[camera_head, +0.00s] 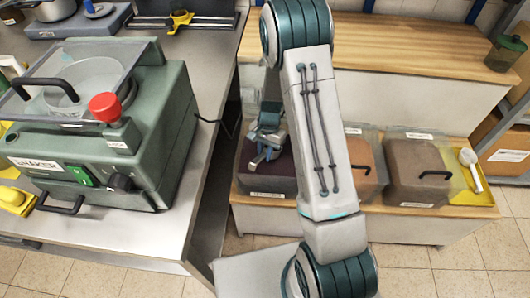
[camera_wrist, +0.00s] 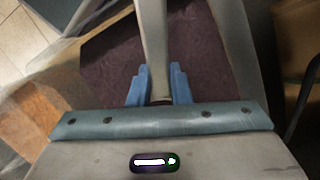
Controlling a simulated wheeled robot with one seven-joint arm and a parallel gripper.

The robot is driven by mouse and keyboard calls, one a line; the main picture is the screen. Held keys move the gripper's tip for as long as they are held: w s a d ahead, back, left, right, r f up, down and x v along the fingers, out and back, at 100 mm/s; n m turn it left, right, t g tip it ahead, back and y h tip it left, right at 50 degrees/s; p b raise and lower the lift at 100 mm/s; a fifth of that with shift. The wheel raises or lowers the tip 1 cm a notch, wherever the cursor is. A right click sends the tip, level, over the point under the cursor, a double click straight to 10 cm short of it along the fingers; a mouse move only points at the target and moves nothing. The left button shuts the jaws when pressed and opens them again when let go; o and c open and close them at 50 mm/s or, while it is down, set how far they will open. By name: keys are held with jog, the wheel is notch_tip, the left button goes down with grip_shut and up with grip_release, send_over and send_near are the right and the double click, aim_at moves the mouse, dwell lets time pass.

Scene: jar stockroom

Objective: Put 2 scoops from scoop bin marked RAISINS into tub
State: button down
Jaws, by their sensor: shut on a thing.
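A bin with dark purple contents (camera_head: 268,175) stands at the left end of the low shelf, partly behind my arm. The same dark mass (camera_wrist: 110,60) fills the middle of the wrist view. Its front label is too small to read. My gripper (camera_head: 265,148) is at this bin, with its blue fingers (camera_wrist: 158,88) shut on a pale, narrow shaft (camera_wrist: 152,40). The shaft's far end is out of view, so I cannot tell what it belongs to. A white scoop (camera_head: 468,157) lies at the right end of the shelf. I cannot identify the tub.
An orange-brown bin (camera_head: 366,165) and a brown bin (camera_head: 416,165) stand further right. A green shaker machine (camera_head: 170,110) takes up the left bench. The wooden upper shelf (camera_head: 400,45) is mostly clear. A green jar (camera_head: 505,52) stands at its right.

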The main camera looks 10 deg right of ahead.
aim_at(263, 155)
jog(key=shift+t+h, duration=0.3)
jog(key=shift+s+a+r+p, duration=0.2)
jog(key=shift+r+p, duration=0.75)
jog(key=shift+r, duration=0.55)
jog(key=shift+s+a+r+p, duration=0.15)
jog(key=shift+r+p, duration=0.85)
jog(key=shift+r, duration=0.55)
jog(key=shift+s+a+r+p, duration=0.1)
jog(key=shift+s+r+p, duration=0.1)
jog(key=shift+r+p, duration=1.05)
jog(key=shift+r+b, duration=0.3)
notch_tip(263, 155, up, 7)
jog(key=d+n+p, duration=0.2)
jog(key=n+p, duration=0.3)
jog(key=n, duration=0.3)
jog(key=shift+w+d+r+h, duration=0.2)
jog(key=shift+w+d+h, duration=0.15)
jog(key=shift+d+h, duration=0.05)
jog(key=shift+d, duration=0.1)
